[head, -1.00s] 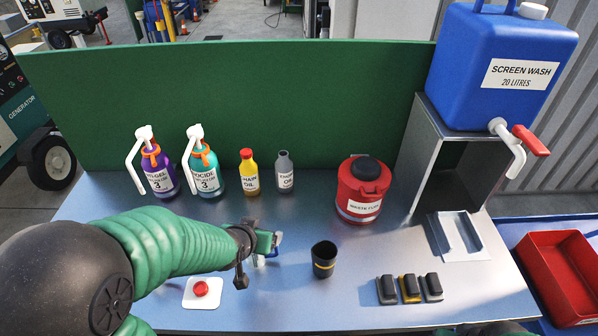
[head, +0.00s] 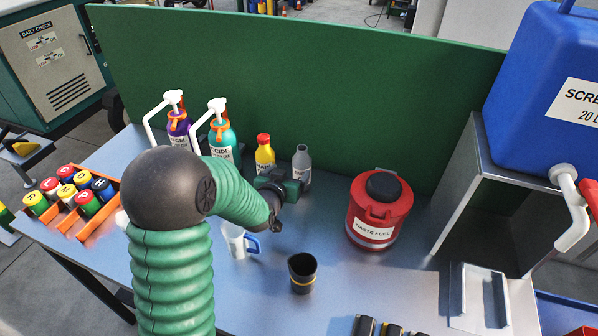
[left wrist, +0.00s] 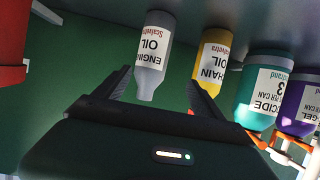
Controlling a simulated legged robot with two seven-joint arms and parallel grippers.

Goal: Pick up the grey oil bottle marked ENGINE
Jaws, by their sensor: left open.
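The grey oil bottle (head: 301,164) stands upright on the bench near the green back panel, right of the yellow chain oil bottle (head: 265,155). My left gripper (head: 293,186) is just in front of the grey bottle and partly hides its lower part. In the left wrist view, which is upside down, the grey bottle (left wrist: 153,52) shows its ENGINE OIL label and lies between the two spread fingers of my left gripper (left wrist: 163,92). The fingers are open and not closed on it. My right gripper is not in view.
The yellow bottle (left wrist: 212,62) is close beside one finger. Teal (head: 222,135) and purple (head: 180,128) pump bottles stand left. A red waste fuel can (head: 378,212) is right. A white mug (head: 236,240) and black cup (head: 302,272) stand in front.

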